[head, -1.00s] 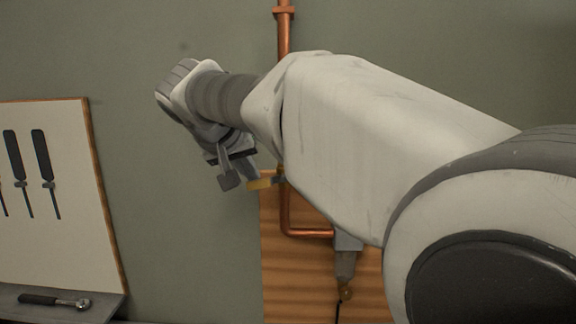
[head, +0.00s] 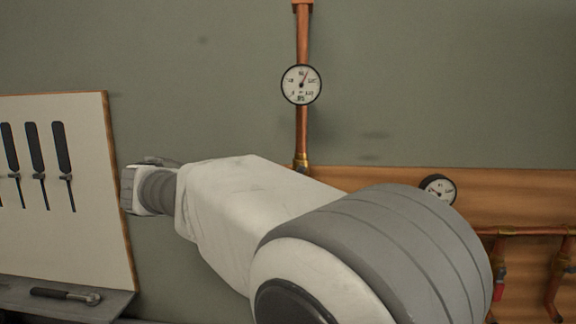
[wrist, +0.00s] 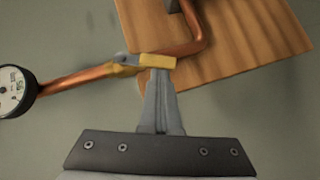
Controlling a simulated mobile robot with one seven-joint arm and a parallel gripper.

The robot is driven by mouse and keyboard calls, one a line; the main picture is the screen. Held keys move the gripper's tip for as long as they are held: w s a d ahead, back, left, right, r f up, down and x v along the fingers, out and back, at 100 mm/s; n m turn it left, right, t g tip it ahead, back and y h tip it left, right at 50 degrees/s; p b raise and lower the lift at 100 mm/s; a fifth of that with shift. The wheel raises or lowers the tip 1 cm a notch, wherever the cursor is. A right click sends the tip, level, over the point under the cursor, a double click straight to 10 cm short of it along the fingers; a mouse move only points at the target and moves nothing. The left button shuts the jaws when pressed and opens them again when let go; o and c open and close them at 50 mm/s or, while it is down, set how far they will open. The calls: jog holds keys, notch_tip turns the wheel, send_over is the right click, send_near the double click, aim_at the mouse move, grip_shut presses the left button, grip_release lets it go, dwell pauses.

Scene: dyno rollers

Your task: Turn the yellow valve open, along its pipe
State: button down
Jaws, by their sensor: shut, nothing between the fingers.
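The yellow valve handle (wrist: 157,61) shows in the wrist view on a short grey lever. It lies close over the copper pipe (wrist: 85,78), nearly along it but at a small angle. My gripper (wrist: 162,74) is shut and empty, its fingertips just below the yellow handle in the picture; I cannot tell whether they touch it. In the head view my arm hides the handle and the gripper. Only a brass fitting (head: 301,160) on the vertical copper pipe (head: 302,130) shows above my arm.
A round gauge (head: 301,85) sits on the pipe above the fitting. A wooden board (head: 380,178) with a second gauge (head: 438,188) and more pipes is at right. A tool panel (head: 75,130) and a shelf with a ratchet (head: 65,296) are at left.

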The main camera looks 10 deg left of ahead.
jog(key=d+f+n+t+h+b, duration=0.1)
jog(key=d+f+n+h+b, duration=0.1)
jog(key=b, duration=0.1)
jog(key=shift+t, duration=0.3)
jog(key=shift+w+d, duration=0.1)
dwell(0.5)
